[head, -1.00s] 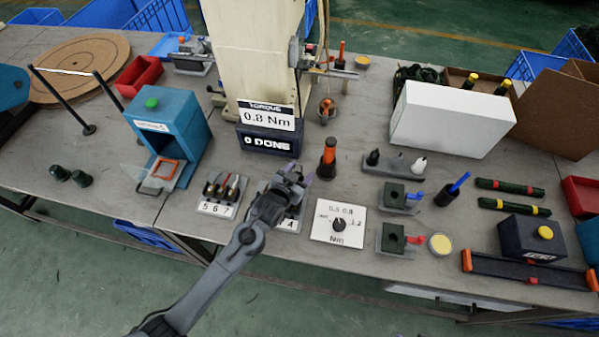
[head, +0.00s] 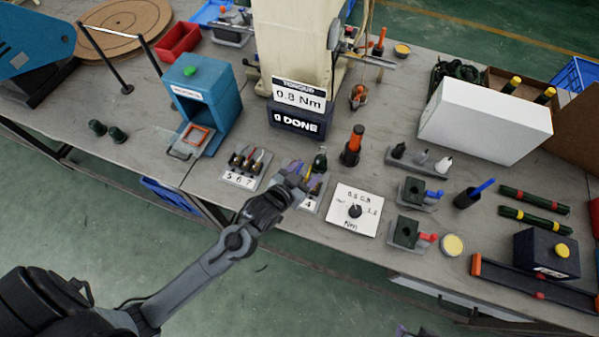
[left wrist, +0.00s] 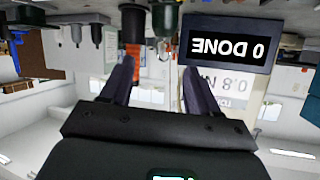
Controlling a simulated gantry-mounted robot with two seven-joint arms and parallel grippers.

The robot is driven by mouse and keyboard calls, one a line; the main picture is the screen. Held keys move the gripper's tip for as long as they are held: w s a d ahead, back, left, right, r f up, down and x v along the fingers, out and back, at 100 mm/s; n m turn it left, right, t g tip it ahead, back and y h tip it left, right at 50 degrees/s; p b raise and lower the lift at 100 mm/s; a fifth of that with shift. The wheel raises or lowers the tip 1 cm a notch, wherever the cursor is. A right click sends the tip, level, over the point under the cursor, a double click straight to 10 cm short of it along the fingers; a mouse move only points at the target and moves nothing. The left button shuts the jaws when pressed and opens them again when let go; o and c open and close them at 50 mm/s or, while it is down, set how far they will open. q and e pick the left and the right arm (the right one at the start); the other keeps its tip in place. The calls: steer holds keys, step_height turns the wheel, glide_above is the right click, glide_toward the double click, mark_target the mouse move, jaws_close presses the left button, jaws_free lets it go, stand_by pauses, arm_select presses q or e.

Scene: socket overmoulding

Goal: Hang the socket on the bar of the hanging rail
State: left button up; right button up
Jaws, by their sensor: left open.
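The hanging rail's thin bar (head: 108,27) spans two dark posts at the upper left in the head view. Two dark green sockets (head: 97,127) (head: 117,134) stand on the table below it. Another dark green socket-like piece (head: 320,160) is beside my left gripper (head: 303,178), at the stand marked 4 (head: 309,204). My left gripper is open. In the left wrist view its fingers (left wrist: 158,78) are apart, with a dark green piece (left wrist: 165,18) beyond them; contact cannot be told. A small grey-purple part at the head view's bottom edge may be my right gripper (head: 405,331).
A stand marked 5 6 7 (head: 240,181) is left of the gripper. The torque display (head: 299,120) stands behind. A blue box (head: 207,95) lies between here and the rail.

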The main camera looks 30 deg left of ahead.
arm_select(q)
steer(key=s+g, duration=0.2)
steer(key=s, duration=0.2)
steer(key=s+f+g, duration=0.1)
steer(key=s+g, duration=0.1)
steer(key=s, duration=0.3)
steer(key=s+f+g, duration=0.1)
steer(key=s+g, duration=0.1)
steer(key=s, duration=0.2)
steer(key=shift+s+a, duration=0.25)
steer(key=shift+a, duration=0.15)
steer(key=s+g, duration=0.1)
steer(key=s, duration=0.1)
steer(key=s+a+g, duration=0.1)
steer(key=s, duration=0.2)
steer(key=s+r+g, duration=0.1)
steer(key=s+g, duration=0.1)
steer(key=s, duration=0.1)
steer(key=shift+s+a+y, duration=0.15)
steer(key=shift+s+y, duration=0.1)
steer(key=shift+y, duration=0.15)
steer(key=c, duration=0.5)
